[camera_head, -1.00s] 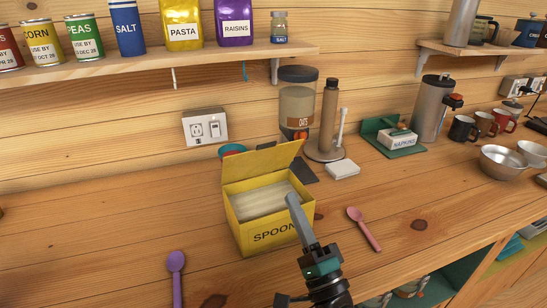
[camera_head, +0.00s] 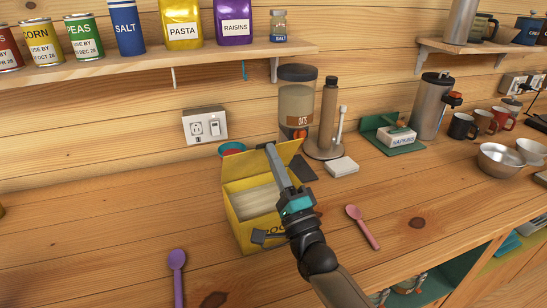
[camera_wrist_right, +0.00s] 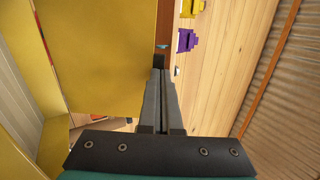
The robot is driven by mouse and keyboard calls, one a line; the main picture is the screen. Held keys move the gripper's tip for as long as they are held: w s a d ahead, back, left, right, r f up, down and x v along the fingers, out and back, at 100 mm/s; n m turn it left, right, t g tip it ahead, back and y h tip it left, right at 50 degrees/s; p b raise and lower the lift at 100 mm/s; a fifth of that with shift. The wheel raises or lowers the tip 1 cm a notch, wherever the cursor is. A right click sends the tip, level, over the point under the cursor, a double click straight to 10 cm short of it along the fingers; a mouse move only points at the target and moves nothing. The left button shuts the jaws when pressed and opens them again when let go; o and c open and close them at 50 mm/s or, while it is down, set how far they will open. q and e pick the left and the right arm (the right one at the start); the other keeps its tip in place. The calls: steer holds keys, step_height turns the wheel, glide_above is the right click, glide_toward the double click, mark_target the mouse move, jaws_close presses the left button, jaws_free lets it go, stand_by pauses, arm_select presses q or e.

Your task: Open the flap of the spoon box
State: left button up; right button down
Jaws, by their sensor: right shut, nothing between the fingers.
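The yellow spoon box (camera_head: 241,232) stands on the wooden counter with its top open and pale contents showing inside. Its flap (camera_head: 240,165) is raised at the back and leans up and away from the opening. My right gripper (camera_head: 270,148) is shut and empty, its fingertips at the flap's upper edge near the right end. In the right wrist view the yellow flap (camera_wrist_right: 95,50) is large on the left, and the shut fingers (camera_wrist_right: 157,75) lie along its edge. I cannot tell if they touch it. My left gripper is not in view.
A purple spoon (camera_head: 177,270) lies left of the box and a pink spoon (camera_head: 362,226) right of it. A shelf (camera_head: 150,67) hangs above.

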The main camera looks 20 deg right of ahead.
mark_target(261, 161)
steer(key=w+r+g+p, duration=0.1)
steer(key=p, duration=0.3)
steer(key=w+r+g+p, duration=0.1)
steer(key=p, duration=0.3)
steer(key=shift+w+a+r, duration=0.2)
steer(key=shift+w+r, duration=0.05)
steer(key=shift+r, duration=0.05)
steer(key=shift+w+g+h+p, duration=0.2)
steer(key=shift+g+h+p, duration=0.2)
steer(key=shift+g, duration=0.1)
steer(key=shift+w+r, duration=0.1)
steer(key=shift+w, duration=0.2)
steer(key=shift+w+a+p, duration=0.1)
steer(key=shift+w+p, duration=0.3)
steer(key=shift+w, duration=0.05)
steer(key=shift+x, duration=1.25)
